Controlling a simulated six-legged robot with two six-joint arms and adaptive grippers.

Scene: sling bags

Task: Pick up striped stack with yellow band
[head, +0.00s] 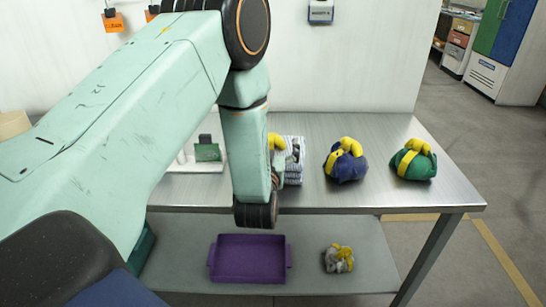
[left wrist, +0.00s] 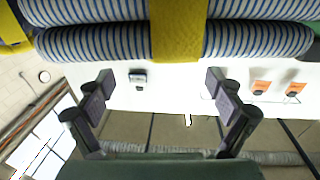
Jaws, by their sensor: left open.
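The striped stack (head: 294,168), blue-grey and white with a yellow band, sits on the metal table, partly hidden behind my left arm. In the left wrist view the stack (left wrist: 95,42) spans the top edge as striped rolls, with the yellow band (left wrist: 178,30) crossing its middle. My left gripper (left wrist: 159,80) is open, its two dark fingers spread and pointing toward the stack, with nothing between them. The fingertips appear apart from the stack, with the band roughly midway between them. In the head view my arm hides most of this gripper. My right gripper is not in view.
A navy bundle (head: 346,166) and a green bundle (head: 413,164) with yellow bands sit to the right on the table (head: 320,198). A white tray (head: 195,167) with a green item is left. A purple tray (head: 249,259) and a grey-yellow bundle (head: 338,259) are on the lower shelf.

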